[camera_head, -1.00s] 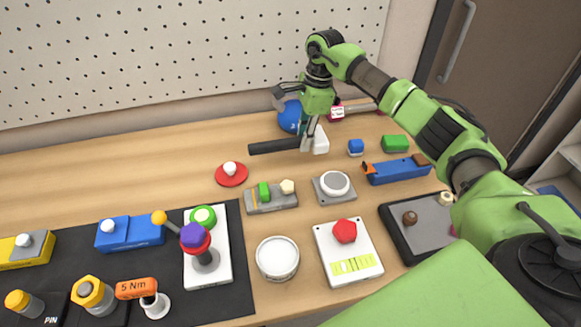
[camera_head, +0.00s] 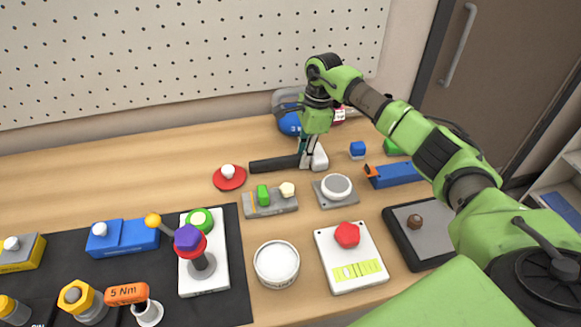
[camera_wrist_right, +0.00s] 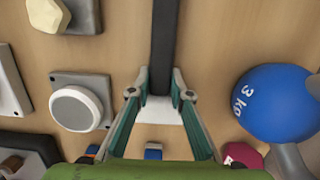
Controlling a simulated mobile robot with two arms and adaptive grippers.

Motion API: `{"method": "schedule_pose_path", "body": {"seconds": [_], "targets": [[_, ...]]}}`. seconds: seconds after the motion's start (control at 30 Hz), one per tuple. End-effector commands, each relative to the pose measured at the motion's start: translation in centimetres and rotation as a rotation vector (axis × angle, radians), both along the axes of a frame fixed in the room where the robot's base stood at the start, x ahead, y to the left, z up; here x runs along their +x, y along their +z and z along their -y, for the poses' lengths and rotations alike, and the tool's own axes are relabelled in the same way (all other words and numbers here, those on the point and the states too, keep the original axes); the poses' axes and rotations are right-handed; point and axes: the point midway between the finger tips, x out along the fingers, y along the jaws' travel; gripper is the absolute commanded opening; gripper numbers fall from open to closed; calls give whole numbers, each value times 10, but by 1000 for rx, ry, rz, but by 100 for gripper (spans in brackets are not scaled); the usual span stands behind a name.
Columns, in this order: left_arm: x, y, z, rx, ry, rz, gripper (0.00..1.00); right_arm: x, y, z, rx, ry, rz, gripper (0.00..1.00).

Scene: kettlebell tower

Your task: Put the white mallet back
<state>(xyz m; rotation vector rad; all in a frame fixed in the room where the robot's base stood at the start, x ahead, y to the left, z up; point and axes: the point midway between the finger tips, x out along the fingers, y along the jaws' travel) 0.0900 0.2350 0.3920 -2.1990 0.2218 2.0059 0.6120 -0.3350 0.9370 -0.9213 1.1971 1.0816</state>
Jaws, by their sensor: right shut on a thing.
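The white mallet has a black handle (camera_head: 274,164) pointing left and a white head (camera_head: 320,158) at its right end. My right gripper (camera_head: 307,160) is shut on the mallet near where the handle meets the head. In the right wrist view the black handle (camera_wrist_right: 163,42) runs up between the fingertips (camera_wrist_right: 160,93), with the white head (camera_wrist_right: 160,110) between the fingers. The mallet lies about level, at or just above the wooden table; I cannot tell whether it touches. My left gripper is not in view.
A blue kettlebell (camera_head: 290,123) is just behind the gripper. A red disc with a white knob (camera_head: 229,177) lies left of the handle. A grey block (camera_head: 270,202) and a round white button (camera_head: 337,186) are in front. The table's back left is clear.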

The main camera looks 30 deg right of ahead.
Motion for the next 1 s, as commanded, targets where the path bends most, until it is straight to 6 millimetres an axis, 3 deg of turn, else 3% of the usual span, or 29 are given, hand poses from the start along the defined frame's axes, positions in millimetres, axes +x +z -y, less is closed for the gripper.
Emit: {"method": "schedule_pose_path", "body": {"seconds": [0.13, 0.17, 0.2, 0.27, 0.3, 0.47, 0.57, 0.8, 0.87, 1.0], "targets": [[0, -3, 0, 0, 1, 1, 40, 0, -3, 0, 0, 0, 2, 0], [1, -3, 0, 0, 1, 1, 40, 0, -3, 0, 0, 0, 2, 16], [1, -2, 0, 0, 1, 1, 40, 0, -2, 0, 0, 0, 2, 10], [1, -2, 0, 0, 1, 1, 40, 0, -2, 0, 0, 0, 2, 11], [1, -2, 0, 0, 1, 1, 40, 0, -2, 0, 1, -1, 2, 25], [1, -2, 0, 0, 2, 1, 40, 0, -2, 0, 0, 0, 1, 25], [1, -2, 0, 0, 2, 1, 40, 0, -3, 0, 0, -1, 1, 44], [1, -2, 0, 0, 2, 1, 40, 0, -3, 0, 0, 0, 0, 44], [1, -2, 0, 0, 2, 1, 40, 0, -4, 0, -1, -1, -1, 32], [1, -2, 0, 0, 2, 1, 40, 0, -4, 0, -1, -1, -1, 30]]}}
